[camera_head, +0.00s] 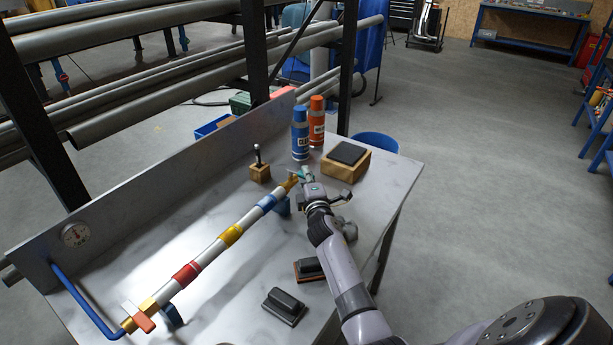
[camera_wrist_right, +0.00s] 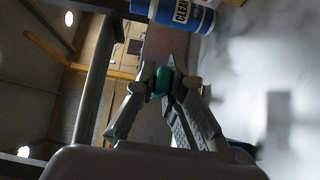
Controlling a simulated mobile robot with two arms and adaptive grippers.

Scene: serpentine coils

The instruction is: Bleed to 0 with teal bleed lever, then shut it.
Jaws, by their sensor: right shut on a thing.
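The teal bleed lever (camera_head: 306,172) is at the far end of a white pipe (camera_head: 212,252) with blue, yellow and red bands. My right gripper (camera_head: 304,178) reaches that end from the right. In the right wrist view, the fingers of my right gripper (camera_wrist_right: 163,90) are closed on the teal lever (camera_wrist_right: 161,80), hiding part of it. An orange-red handle (camera_head: 141,318) sits at the near end of the pipe. My left gripper is not in view.
A blue can (camera_head: 300,135) and an orange can (camera_head: 317,122) stand behind my right gripper. A wooden block with a dark top (camera_head: 346,160) is to its right. A small wooden stand (camera_head: 260,170) is to its left. Dark-handled blocks (camera_head: 284,306) lie in front.

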